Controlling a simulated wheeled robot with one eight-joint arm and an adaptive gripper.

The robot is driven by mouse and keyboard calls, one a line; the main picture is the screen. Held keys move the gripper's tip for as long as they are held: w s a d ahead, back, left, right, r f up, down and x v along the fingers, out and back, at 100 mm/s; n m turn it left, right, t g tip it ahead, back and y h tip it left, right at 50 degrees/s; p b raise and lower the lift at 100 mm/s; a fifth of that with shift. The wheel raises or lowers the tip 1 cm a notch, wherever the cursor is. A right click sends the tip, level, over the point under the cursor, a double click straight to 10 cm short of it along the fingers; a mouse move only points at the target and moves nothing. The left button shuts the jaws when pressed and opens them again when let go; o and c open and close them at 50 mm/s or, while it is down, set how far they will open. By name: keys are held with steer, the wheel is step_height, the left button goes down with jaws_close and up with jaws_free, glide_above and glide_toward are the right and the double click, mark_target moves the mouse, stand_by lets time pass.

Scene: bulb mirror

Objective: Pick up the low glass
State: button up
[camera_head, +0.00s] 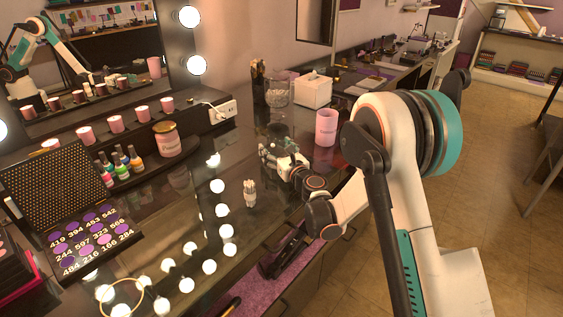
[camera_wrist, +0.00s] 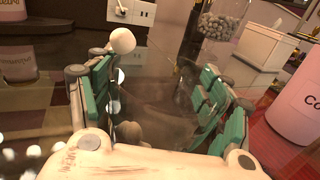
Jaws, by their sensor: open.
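My gripper (camera_head: 271,153) is low over the dark glossy counter, with its fingers pointing toward the back. In the wrist view my gripper (camera_wrist: 155,72) is open, with its green-padded fingers wide apart. A faint see-through smoky shape (camera_wrist: 162,100) shows between the fingers and may be the low glass; its edges are unclear. I cannot tell whether either finger touches it. In the head view no low glass stands out clearly; my gripper and arm may hide it.
A pink cup (camera_head: 326,127) stands close to the right of my gripper. Behind are a clear jar (camera_head: 277,93) of small pieces and a white tissue box (camera_head: 311,90). A small pale object (camera_head: 250,193) is in front. Small bottles (camera_head: 120,165) and a pink candle jar (camera_head: 167,140) stand left.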

steer(key=c, duration=1.2)
steer(key=shift+c, duration=0.4)
steer(key=shift+r, duration=0.1)
